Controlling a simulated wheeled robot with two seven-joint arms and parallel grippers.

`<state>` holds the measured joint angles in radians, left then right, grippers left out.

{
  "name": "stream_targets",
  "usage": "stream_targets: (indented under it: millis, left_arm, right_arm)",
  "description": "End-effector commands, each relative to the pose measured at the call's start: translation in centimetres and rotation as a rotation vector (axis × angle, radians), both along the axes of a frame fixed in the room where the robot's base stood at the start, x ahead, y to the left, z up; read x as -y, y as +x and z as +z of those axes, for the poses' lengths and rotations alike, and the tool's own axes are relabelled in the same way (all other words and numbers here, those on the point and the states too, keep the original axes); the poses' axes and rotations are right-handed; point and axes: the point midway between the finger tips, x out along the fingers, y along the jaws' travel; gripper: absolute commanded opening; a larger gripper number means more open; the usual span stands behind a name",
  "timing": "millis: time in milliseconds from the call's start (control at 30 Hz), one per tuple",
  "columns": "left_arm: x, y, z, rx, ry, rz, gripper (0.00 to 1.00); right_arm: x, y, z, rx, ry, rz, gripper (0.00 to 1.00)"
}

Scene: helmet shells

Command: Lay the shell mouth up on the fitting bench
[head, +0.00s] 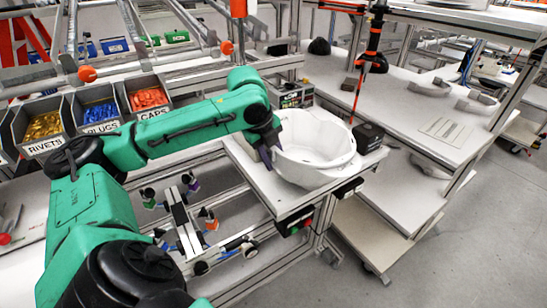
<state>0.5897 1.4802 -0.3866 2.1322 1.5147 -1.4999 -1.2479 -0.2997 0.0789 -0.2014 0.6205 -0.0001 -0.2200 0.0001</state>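The white helmet shell (318,172) is in the middle of the head view with its open mouth facing up. It is over the white top of the fitting bench (272,192) and looks to rest on it, though its underside is hidden. My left gripper (267,154) reaches in from the left and is at the shell's left rim, with its dark fingers pointing down. The fingers are small and partly merge with the rim, so I cannot tell whether they grip it or only stand beside it. My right gripper is not in view.
A black box (368,137) stands close to the shell's right side. A small device (291,95) is behind the shell. Bins of rivets (45,125), plugs (98,115) and caps (148,98) are at left. A long white table (420,105) lies to the right.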

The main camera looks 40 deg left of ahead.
Motion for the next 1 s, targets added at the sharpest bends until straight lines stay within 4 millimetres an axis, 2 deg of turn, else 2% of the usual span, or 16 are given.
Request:
stream_targets:
  millis: [33, 67, 367, 467, 567, 833, 1000]
  left_arm:
    - [0.0, 0.0, 0.1, 0.001, 0.0, 0.0, 0.57]
    - [0.0, 0.0, 0.0, 0.001, 0.0, 0.0, 0.65]
    - [0.0, -0.1, 0.0, -0.004, 0.0, 0.0, 0.65]
    - [-0.1, -0.2, 0.8, 0.0, 0.0, 0.001, 0.65]
    - [-0.2, -0.8, 2.7, 0.003, 0.001, 0.001, 0.65]
    - [-0.8, -3.0, 10.8, 0.005, -0.002, 0.0, 0.65]
    - [-1.0, -4.0, 13.6, 0.001, -0.002, -0.002, 0.65]
  right_arm:
    - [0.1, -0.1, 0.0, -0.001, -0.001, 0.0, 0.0]
    - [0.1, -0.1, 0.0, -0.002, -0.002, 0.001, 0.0]
    - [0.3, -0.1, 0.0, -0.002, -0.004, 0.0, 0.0]
    - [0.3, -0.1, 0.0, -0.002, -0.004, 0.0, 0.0]
    - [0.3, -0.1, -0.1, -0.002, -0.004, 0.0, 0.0]
    - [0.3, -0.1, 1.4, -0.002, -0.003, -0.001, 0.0]
    - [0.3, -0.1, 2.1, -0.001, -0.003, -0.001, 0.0]
